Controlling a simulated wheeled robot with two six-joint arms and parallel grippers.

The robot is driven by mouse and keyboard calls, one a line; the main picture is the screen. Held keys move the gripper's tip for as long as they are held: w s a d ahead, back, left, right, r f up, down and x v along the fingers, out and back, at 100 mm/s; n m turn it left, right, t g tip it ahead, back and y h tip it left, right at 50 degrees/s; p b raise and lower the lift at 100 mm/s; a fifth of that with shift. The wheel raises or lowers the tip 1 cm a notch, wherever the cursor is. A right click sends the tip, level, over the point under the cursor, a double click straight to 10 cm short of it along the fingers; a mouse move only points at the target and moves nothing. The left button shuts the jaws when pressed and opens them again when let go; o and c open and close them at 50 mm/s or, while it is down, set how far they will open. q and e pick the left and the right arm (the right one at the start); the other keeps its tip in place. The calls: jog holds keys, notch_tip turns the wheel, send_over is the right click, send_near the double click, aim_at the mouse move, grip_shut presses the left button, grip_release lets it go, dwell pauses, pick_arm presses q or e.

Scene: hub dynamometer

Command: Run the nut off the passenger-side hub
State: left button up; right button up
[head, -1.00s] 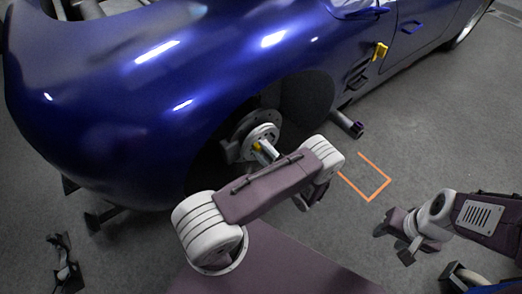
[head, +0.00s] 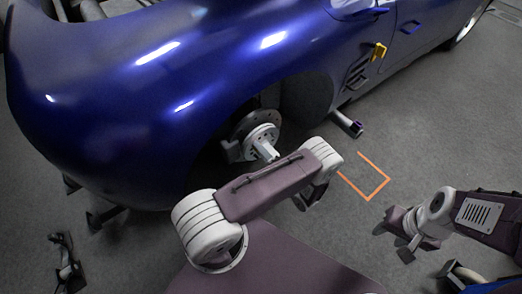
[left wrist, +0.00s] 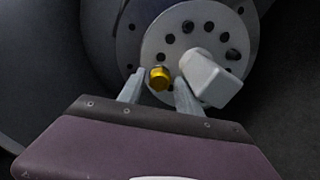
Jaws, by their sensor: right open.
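The hub (head: 261,132) is a grey disc in the open wheel arch, with a pale spindle sticking out towards me. In the left wrist view the hub (left wrist: 157,40) shows round holes and dark studs, and the spindle (left wrist: 208,78) juts out right of centre. The gold nut (left wrist: 160,77) sits between the two fingertips of my left gripper (left wrist: 160,80), in front of the hub face. In the head view my forearm hides the left gripper, and no gold shows at the hub. My right gripper (head: 396,242) is open and empty over the floor at right.
The blue car (head: 130,90) fills the upper left, its fender close above the hub. An orange corner mark (head: 371,198) lies on the floor between the arms. The floor right of the car is mostly clear.

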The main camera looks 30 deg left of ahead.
pick_arm(q)
jog(key=m+b, duration=0.1)
jog(key=m, duration=1.1)
jog(key=shift+r, duration=0.1)
grip_shut()
jog(key=n+p, duration=0.1)
jog(key=n, duration=1.1)
jog(key=shift+d, duration=0.1)
grip_release()
